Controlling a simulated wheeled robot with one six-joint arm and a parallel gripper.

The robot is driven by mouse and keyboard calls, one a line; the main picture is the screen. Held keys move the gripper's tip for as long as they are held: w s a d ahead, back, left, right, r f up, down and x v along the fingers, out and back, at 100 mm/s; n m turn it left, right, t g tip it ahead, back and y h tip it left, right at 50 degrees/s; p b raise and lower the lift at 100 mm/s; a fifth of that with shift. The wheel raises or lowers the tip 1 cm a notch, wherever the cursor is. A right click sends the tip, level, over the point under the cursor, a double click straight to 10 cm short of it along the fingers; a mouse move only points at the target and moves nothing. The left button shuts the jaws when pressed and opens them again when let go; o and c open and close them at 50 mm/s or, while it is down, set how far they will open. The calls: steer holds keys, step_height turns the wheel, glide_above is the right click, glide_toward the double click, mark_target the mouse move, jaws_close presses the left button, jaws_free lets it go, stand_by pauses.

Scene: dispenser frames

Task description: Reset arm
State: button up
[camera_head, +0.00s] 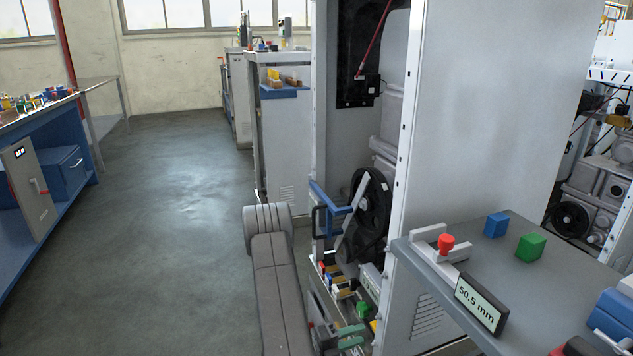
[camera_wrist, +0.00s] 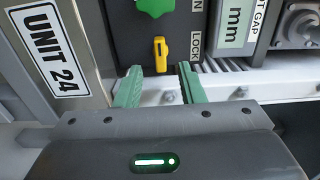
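My gripper (camera_wrist: 160,78) shows in the wrist view with its two green fingers apart and nothing seen between them. Beyond the fingertips is a small yellow lever (camera_wrist: 160,54) on a dark panel, beside the lettering "LOCK"; I cannot tell whether the fingers touch it. A green knob (camera_wrist: 155,6) sits above the lever, cut off by the top edge. In the head view my arm reaches down at lower centre, and the gripper (camera_head: 362,335) is low in front of the open dispenser frame (camera_head: 403,150), partly hidden and cut off.
A "UNIT 24" plate (camera_wrist: 46,47) and a display (camera_wrist: 236,18) flank the panel. A black wheel (camera_head: 370,215) and a blue handle (camera_head: 330,207) stand close above the gripper. A grey table (camera_head: 535,285) with coloured blocks is at right. The floor at left is clear.

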mark_target(373, 330)
steer(key=p+v, duration=0.1)
steer(key=v, duration=0.8)
steer(key=b+x, duration=0.2)
steer(key=x, duration=1.2)
steer(key=shift+d, duration=0.2)
steer(key=shift+a+f+m+b, duration=0.1)
steer(key=shift+f+m+b, duration=0.15)
steer(key=shift+m+b, duration=0.4)
steer(key=m+b, duration=0.2)
steer(key=b, duration=0.1)
steer(key=shift+m, duration=0.25)
steer(key=shift+a+r, duration=0.2)
steer(key=shift+a, duration=0.05)
steer(key=p+v, duration=0.2)
steer(key=v, duration=0.9)
steer(key=shift+s+a, duration=0.15)
steer(key=shift+a, duration=0.15)
steer(key=shift+d+m, duration=0.1)
steer(key=shift+m, duration=0.2)
